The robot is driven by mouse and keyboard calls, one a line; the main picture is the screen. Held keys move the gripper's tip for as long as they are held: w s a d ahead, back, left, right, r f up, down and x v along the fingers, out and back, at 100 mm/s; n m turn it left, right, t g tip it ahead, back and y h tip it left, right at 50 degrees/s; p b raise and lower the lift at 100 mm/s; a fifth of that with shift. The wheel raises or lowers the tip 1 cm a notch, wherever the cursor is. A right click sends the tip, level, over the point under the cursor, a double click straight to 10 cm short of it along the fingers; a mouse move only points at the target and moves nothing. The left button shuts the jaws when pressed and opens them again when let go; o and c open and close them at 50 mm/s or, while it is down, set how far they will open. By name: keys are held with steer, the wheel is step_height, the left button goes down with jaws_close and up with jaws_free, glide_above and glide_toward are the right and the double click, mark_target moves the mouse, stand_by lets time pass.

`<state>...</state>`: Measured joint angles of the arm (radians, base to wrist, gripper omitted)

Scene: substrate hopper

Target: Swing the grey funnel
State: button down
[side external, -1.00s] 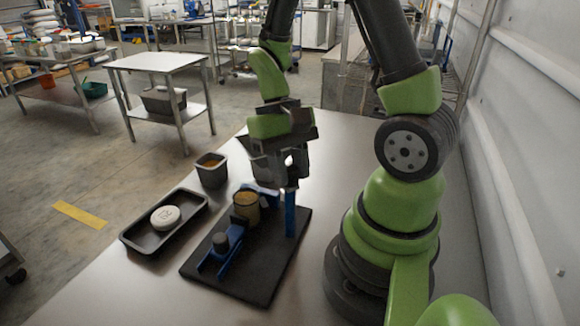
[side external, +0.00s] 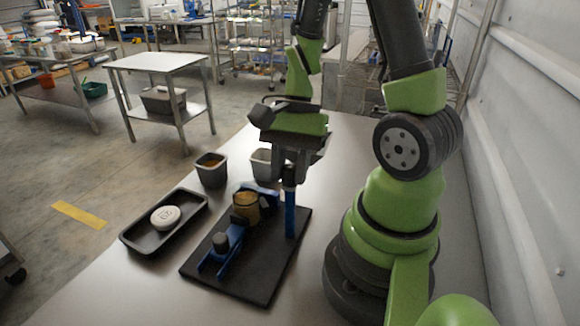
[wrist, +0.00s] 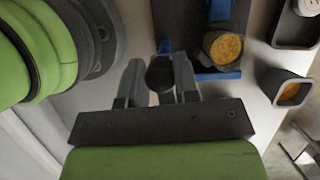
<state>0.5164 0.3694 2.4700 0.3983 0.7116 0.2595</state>
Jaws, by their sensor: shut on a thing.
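My gripper (side external: 289,180) points down at the top of an upright blue post (side external: 290,216). In the wrist view its two fingers (wrist: 159,80) close from both sides on a dark grey round piece (wrist: 160,73). In the side view this piece sits at the post's top, mostly hidden by the fingers. No clear funnel shape shows, so I cannot tell whether this piece is part of the grey funnel. Beside the post a tan cup (side external: 246,208) stands by the blue fixture; the wrist view shows yellow-brown grains in a round cup (wrist: 222,48).
The post and blue fixture (side external: 222,252) stand on a black board (side external: 250,283). Left of it lies a black tray (side external: 146,243) with a white round piece (side external: 165,217). A dark pot (side external: 211,170) and a lighter grey pot (side external: 262,163), partly hidden, stand behind.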

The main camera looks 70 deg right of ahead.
steer(key=shift+m, duration=0.5)
steer(key=c, duration=0.8)
jaws_free()
steer(key=shift+c, duration=0.2)
steer(key=shift+r, duration=0.15)
steer(key=v, duration=0.9)
steer(key=shift+r, duration=0.3)
steer(key=shift+s+d, duration=0.1)
steer(key=s+a+r+n+t+h, duration=0.2)
steer(key=a+r+n+t, duration=0.5)
steer(key=a+n, duration=0.3)
steer(key=n, duration=0.4)
steer(key=shift+s+r+t+h, duration=0.3)
steer(key=shift+r, duration=0.05)
